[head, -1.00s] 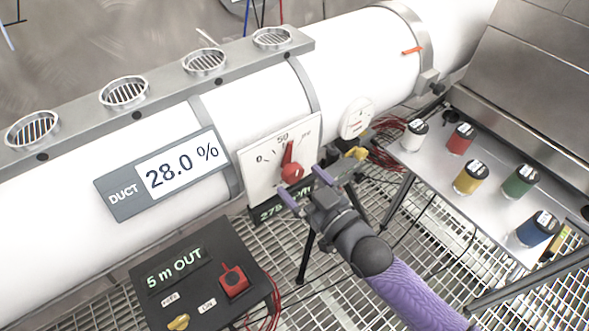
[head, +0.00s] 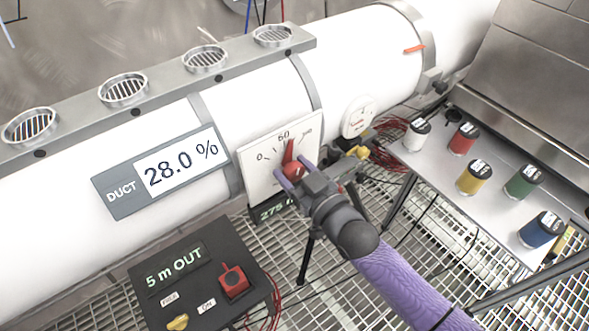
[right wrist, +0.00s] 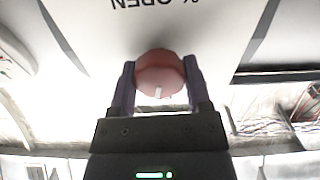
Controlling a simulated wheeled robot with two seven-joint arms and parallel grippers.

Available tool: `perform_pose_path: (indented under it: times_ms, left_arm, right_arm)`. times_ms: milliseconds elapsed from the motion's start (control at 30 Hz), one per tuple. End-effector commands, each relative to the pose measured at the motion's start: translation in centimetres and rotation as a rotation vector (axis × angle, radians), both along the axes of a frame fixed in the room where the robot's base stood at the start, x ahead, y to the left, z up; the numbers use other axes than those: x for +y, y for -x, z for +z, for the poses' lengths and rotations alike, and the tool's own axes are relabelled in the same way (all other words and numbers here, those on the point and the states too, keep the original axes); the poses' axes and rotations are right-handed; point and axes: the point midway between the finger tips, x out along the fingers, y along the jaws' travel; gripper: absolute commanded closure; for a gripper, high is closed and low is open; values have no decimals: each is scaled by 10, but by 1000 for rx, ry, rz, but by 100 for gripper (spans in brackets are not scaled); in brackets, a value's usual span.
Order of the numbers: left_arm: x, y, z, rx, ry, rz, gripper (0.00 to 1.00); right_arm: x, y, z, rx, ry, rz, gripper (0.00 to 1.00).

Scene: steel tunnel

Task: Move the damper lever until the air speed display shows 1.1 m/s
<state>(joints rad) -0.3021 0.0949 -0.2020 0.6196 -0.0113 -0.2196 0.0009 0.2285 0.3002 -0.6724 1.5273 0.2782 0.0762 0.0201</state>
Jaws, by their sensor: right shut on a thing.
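The damper lever is a red pointer (head: 289,150) with a round red knob on a white scale plate (head: 258,172) on the duct's side. The pointer stands close to the 50 mark. My right gripper (head: 291,178) is at the knob; in the right wrist view, its two purple fingers lie either side of the red knob (right wrist: 160,75) and are shut on it. A dark display (head: 272,209) below the plate reads about 275, its unit hidden behind my gripper. The duct display (head: 160,172) reads 28.0 %. No readable m/s value shows. My left gripper is not in view.
A black box (head: 202,275) reading "5 m OUT", with a red switch and a yellow knob, stands front left. A round gauge (head: 358,117) and a yellow handle are right of the plate. A table (head: 425,165) at right holds several coloured cans. Grating covers the floor.

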Motion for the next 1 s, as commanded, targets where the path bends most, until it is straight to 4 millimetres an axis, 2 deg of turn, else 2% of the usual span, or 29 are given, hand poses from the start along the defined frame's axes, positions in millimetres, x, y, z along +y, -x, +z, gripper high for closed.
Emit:
perform_pose_path:
  times_ms: [233,500,533,667,1000]
  left_arm:
    - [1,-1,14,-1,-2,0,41]
    - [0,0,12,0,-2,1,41]
    - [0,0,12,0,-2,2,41]
    - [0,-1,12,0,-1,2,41]
    - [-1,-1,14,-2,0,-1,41]
  right_arm:
    - [0,1,1,-159,223,0,96]
    - [1,1,-1,-174,242,0,96]
    - [1,1,-1,-174,242,0,31]
    - [1,1,-1,-174,241,0,4]
    - [-2,4,0,-172,241,0,2]
